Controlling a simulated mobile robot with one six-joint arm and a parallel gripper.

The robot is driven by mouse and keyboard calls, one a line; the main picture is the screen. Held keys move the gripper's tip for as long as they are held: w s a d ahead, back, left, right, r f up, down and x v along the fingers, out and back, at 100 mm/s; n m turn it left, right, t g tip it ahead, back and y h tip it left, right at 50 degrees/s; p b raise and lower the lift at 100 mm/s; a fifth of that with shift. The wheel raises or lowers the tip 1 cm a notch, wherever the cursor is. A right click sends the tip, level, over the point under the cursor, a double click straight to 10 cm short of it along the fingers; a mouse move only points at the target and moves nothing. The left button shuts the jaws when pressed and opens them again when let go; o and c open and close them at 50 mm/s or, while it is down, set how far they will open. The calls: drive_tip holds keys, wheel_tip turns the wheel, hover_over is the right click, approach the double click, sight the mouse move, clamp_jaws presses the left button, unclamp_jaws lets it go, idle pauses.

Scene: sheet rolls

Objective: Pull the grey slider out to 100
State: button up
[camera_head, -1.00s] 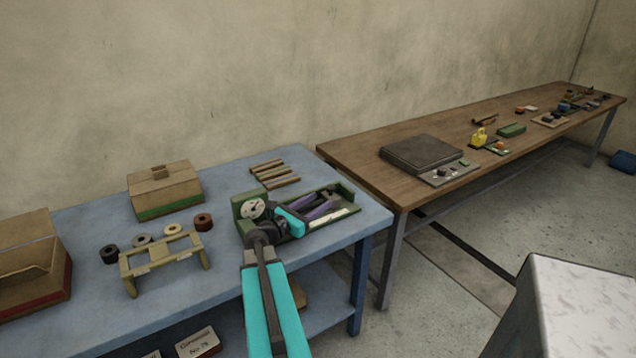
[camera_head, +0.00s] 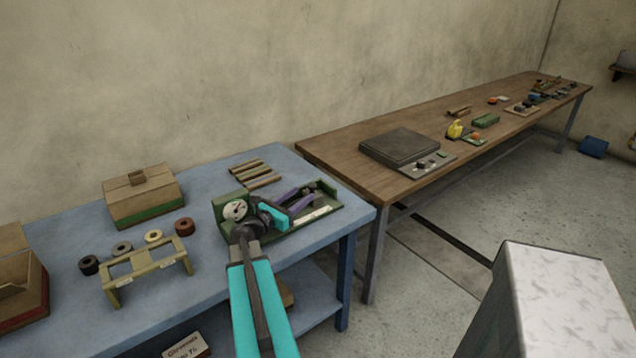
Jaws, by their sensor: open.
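A green tray-like fixture (camera_head: 284,234) lies on the blue table. A round white dial (camera_head: 235,210) stands at its left end, and a pale marked strip (camera_head: 313,216) runs along its front edge. My teal arm reaches over its left part. My gripper (camera_head: 306,196), with two purple fingers spread apart, is low over the right half of the fixture. A small dark grey piece between or just beyond the fingers may be the grey slider; it is partly hidden, and I cannot tell whether the fingers touch it. The strip's marks are too small to read.
A yellowish stand (camera_head: 150,274) with several rolls behind it, a cardboard box (camera_head: 143,197) and wooden strips (camera_head: 257,172) share the blue table (camera_head: 205,282). A wooden table (camera_head: 340,155) behind holds a dark flat plate (camera_head: 399,148). A pale block (camera_head: 560,290) stands front right.

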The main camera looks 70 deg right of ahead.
drive_tip(key=shift+p+x, duration=1.1)
drive_tip(key=shift+x, duration=4.45)
